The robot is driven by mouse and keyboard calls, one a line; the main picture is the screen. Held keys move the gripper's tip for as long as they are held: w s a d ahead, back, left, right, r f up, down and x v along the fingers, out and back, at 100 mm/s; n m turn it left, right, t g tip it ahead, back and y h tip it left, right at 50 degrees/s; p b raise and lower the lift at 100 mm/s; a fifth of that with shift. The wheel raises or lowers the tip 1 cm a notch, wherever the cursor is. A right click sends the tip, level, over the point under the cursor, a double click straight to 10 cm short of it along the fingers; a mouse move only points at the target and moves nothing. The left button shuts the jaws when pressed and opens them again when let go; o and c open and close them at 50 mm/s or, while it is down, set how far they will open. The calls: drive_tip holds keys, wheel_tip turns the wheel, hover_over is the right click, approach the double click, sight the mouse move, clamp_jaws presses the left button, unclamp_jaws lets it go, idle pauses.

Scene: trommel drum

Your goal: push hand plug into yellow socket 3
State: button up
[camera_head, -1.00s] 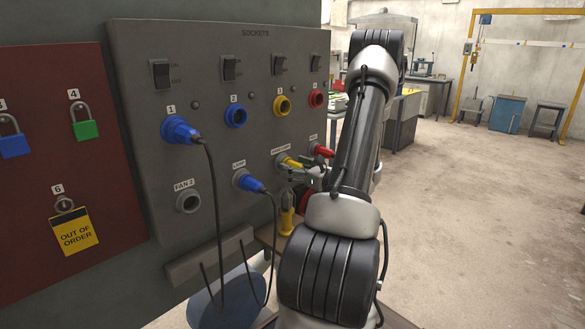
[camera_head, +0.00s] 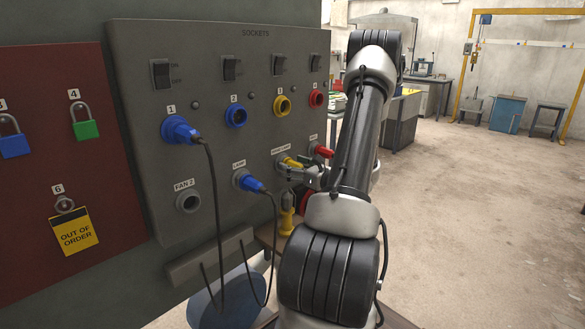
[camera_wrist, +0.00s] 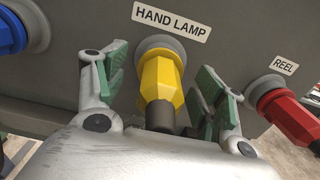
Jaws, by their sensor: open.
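The hand plug is yellow (camera_wrist: 160,82) with a dark cable end. It sits in a grey socket labelled HAND LAMP in the wrist view. In the head view the yellow plug (camera_head: 291,162) is partly hidden by my gripper (camera_head: 294,172). In the wrist view my gripper (camera_wrist: 162,66) is open, its green-padded fingers on either side of the plug, with a gap on each side. The yellow socket 3 (camera_head: 282,105) is an empty round socket on the grey panel, above the plug and below a switch.
A red plug (camera_wrist: 289,115) sits in the REEL socket close to my right finger. A blue plug (camera_head: 248,181) in the LAMP socket and another blue plug (camera_head: 179,130) in socket 1 trail hanging cables. Blue socket 2 (camera_head: 235,116) and red socket 4 (camera_head: 316,98) are empty.

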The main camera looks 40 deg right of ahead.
clamp_jaws()
drive_tip(key=s, duration=0.6)
drive_tip(key=shift+d, duration=0.25)
idle(1.0)
idle(0.3)
drive_tip(key=shift+s+d, duration=0.15)
drive_tip(key=shift+s, duration=2.3)
drive_tip(key=w+r, duration=0.2)
drive_tip(key=r, duration=0.8)
drive_tip(key=w+r, duration=0.1)
drive_tip(key=r, duration=0.9)
drive_tip(key=shift+w, duration=0.4)
